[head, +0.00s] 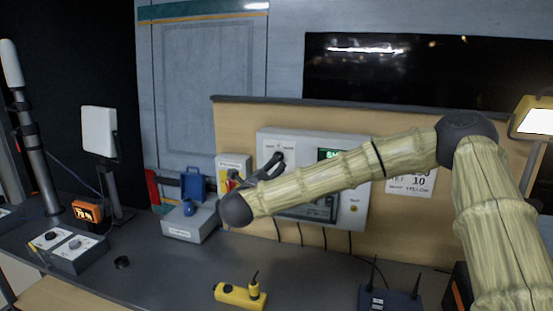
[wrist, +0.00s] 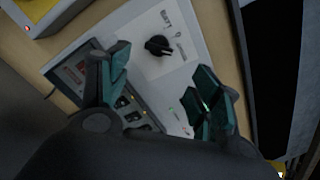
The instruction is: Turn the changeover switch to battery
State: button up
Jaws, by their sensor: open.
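The changeover switch is a black rotary knob (wrist: 158,45) on a pale panel face, with printed labels around it, one of which seems to read BATT. I cannot tell for sure which label the knob points to. The panel is the front of a grey wall unit (head: 345,210) in the head view. My gripper (wrist: 163,80) is open, its two dark green fingers apart. In the wrist view the knob lies above the gap between them, and no finger touches it visibly. In the head view my gripper (head: 268,168) is in front of the panel's upper left, hiding most of the knob.
A yellow and grey box with a red knob (head: 232,181) is left of the panel. Below it stand a grey case (head: 190,222) with a blue item, and a yellow device (head: 238,294) lies on the dark bench.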

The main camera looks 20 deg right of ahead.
jog(key=p+x, duration=0.3)
jog(key=x, duration=0.6)
jog(key=shift+w+f, duration=0.15)
jog(key=c, duration=1)
